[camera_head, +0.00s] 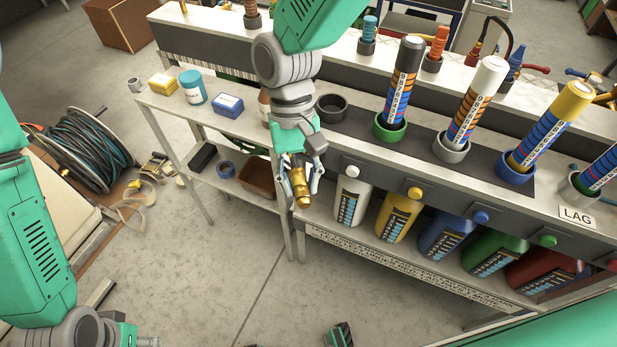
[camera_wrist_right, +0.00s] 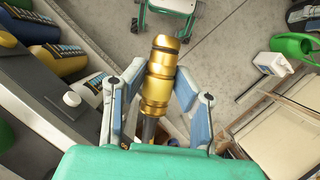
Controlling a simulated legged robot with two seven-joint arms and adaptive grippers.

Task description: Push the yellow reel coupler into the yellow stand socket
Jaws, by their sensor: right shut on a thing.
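A gold-coloured coupler (camera_head: 300,186) hangs between the fingers of my right gripper (camera_head: 302,180), in front of the bench. In the right wrist view the coupler (camera_wrist_right: 158,75) is a stepped brass cylinder with a dark ring near its far end, and the fingers of my right gripper (camera_wrist_right: 155,105) are on both sides of it. Its near end is partly hidden by my gripper. I cannot make out a yellow stand socket in either view. Only a small part of my left gripper (camera_head: 140,341) shows at the bottom edge, so its fingers cannot be judged.
A bench holds striped tubes in a green cup (camera_head: 389,127), a grey cup (camera_head: 450,148) and a blue cup (camera_head: 515,169). Several bottles, including a yellow one (camera_head: 399,216), stand below. A hose reel (camera_head: 85,150) is at left.

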